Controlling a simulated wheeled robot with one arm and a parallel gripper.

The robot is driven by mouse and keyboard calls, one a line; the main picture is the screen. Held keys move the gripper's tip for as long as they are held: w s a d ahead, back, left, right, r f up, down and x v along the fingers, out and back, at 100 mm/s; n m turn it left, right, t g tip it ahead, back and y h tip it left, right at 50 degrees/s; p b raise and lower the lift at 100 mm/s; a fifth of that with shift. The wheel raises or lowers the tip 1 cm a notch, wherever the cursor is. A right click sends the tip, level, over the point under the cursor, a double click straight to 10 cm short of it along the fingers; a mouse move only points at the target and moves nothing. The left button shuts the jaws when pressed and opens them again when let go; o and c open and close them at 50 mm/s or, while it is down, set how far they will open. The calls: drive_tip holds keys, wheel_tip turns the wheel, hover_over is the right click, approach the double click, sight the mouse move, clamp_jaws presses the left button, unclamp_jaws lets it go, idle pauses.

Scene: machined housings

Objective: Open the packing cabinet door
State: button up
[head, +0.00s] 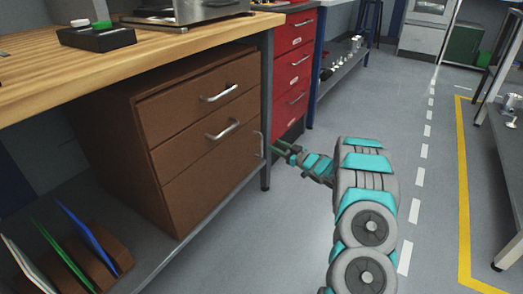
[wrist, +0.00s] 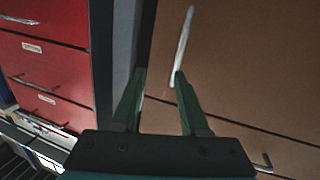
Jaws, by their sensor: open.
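A brown cabinet (head: 140,140) stands under the wooden bench, with two drawers above a lower door (head: 212,185). The door looks shut, flush with the front. Its upright metal handle (head: 259,143) is at the door's right edge. My gripper (head: 280,148) is just right of this handle, at about its height. In the wrist view my gripper (wrist: 157,74) is open and empty, and the door handle (wrist: 184,42) lies ahead with its near end by the right fingertip. I cannot tell whether they touch. The door face (wrist: 240,60) fills the upper right there.
A grey bench leg (head: 266,110) stands just beside the cabinet, close to my gripper. Red drawers (head: 293,68) stand beyond it. Folders (head: 62,245) sit on the lower shelf at left. The grey floor (head: 300,235) in front of the cabinet is clear.

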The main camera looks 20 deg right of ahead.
drive_tip(key=shift+y, duration=0.5)
drive_tip(key=shift+w+a+f+b, duration=0.1)
drive_tip(key=shift+w+a+f, duration=0.15)
drive_tip(key=shift+w+a, duration=0.6)
drive_tip(key=shift+w+a+f+b, duration=0.1)
drive_tip(key=shift+w+a+f, duration=0.1)
drive_tip(key=shift+w+a, duration=0.6)
drive_tip(key=shift+w+a+f+b, duration=0.1)
drive_tip(key=shift+w+a+f, duration=0.15)
drive_tip(key=shift+w+a, duration=0.6)
drive_tip(key=shift+c, duration=0.4)
clamp_jaws()
